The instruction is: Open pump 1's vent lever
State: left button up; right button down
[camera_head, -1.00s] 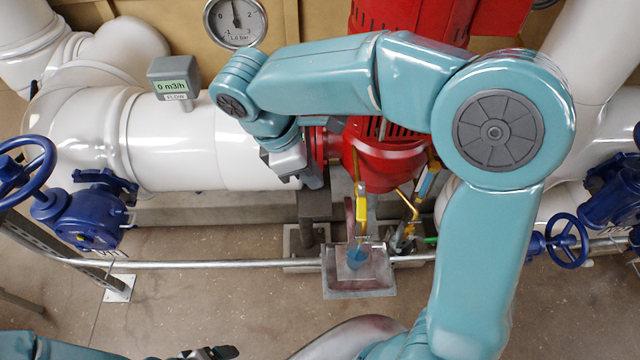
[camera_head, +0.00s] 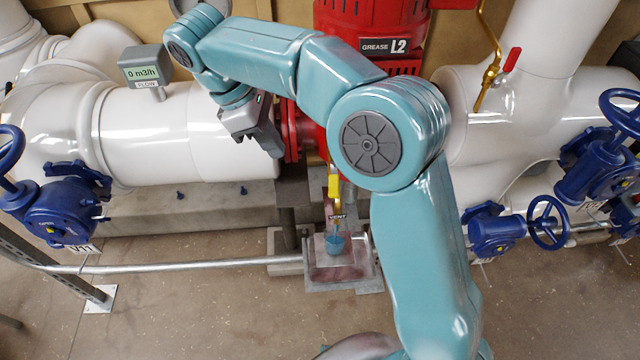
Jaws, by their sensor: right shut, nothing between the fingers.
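The red pump (camera_head: 370,18) stands at the top middle, partly hidden behind my right arm. A yellow lever (camera_head: 334,181) hangs in front of the pump's lower part, just left of my arm's large joint. A small tag reading VENT (camera_head: 337,217) is below it. My right gripper (camera_head: 272,146) is up and to the left of the yellow lever, in front of the white pipe by the red flange. It is shut and empty, apart from the lever. My left gripper is out of view.
A metal tray (camera_head: 312,272) with a blue cup (camera_head: 335,243) is below the lever. Blue handwheel valves stand left (camera_head: 60,208) and right (camera_head: 495,232). A brass pipe with a red lever (camera_head: 512,60) is upper right. A rail (camera_head: 180,266) crosses the floor.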

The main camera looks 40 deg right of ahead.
aim_at(331, 186)
jog(key=s+d+f+b, duration=0.1)
jog(key=s+d+f, duration=0.3)
jog(key=f, duration=0.5)
jog(key=shift+s+d, duration=0.3)
jog(key=shift+d, duration=0.7)
jog(key=shift+s+r, duration=0.1)
jog(key=shift+s+d+n+t, duration=0.3)
jog(key=shift+s+d+n, duration=0.35)
jog(key=shift+s+n, duration=0.2)
jog(key=shift+w, duration=0.1)
